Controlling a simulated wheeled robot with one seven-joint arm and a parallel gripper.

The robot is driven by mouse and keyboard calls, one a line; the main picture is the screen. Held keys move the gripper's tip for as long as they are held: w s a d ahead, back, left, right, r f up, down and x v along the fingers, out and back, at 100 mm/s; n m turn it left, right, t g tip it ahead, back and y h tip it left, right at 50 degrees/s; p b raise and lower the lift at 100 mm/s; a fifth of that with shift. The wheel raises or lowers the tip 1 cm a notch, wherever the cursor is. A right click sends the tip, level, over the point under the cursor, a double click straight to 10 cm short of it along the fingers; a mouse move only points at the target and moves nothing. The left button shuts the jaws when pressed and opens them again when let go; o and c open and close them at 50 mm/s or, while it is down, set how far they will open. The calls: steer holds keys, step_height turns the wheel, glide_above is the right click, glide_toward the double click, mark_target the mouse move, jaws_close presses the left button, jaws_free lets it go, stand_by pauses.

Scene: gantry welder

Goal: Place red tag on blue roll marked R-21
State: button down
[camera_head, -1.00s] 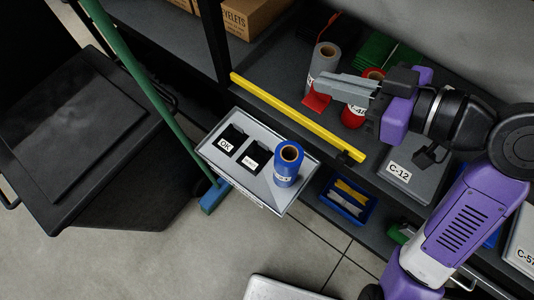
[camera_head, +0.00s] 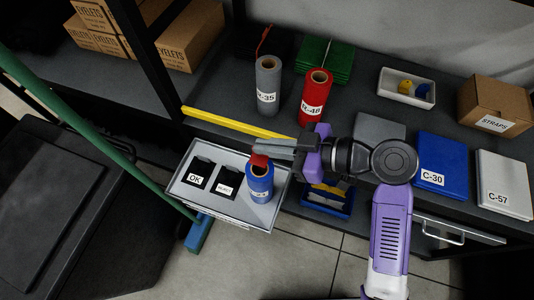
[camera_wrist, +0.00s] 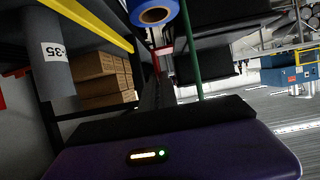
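The blue roll (camera_head: 260,186) stands upright on the light grey tray (camera_head: 184,186), at its right side. Its white label is too small to read. It also shows at the top of the wrist view (camera_wrist: 153,13). My gripper (camera_head: 259,147) is shut on the red tag (camera_head: 258,160), which hangs from the fingertips just above and behind the roll's top in the head view. In the wrist view the tag (camera_wrist: 162,51) shows as a narrow red strip below the roll. Whether the tag touches the roll, I cannot tell.
Black OK (camera_head: 200,171) and reject (camera_head: 227,182) pockets lie on the tray. Behind are a yellow rail (camera_head: 225,122), the grey R-35 roll (camera_head: 268,88) and a red roll (camera_head: 314,98). A green pole (camera_head: 90,130) leans at left beside a black bin (camera_head: 62,215).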

mark_target(267, 157)
steer(key=shift+f, duration=2.3)
steer(key=shift+f, duration=0.1)
steer(key=c, duration=1.6)
jaws_free()
steer(key=shift+c, duration=0.2)
steer(key=shift+r, duration=0.2)
steer(key=b+v, duration=0.1)
steer(key=v, duration=1.1)
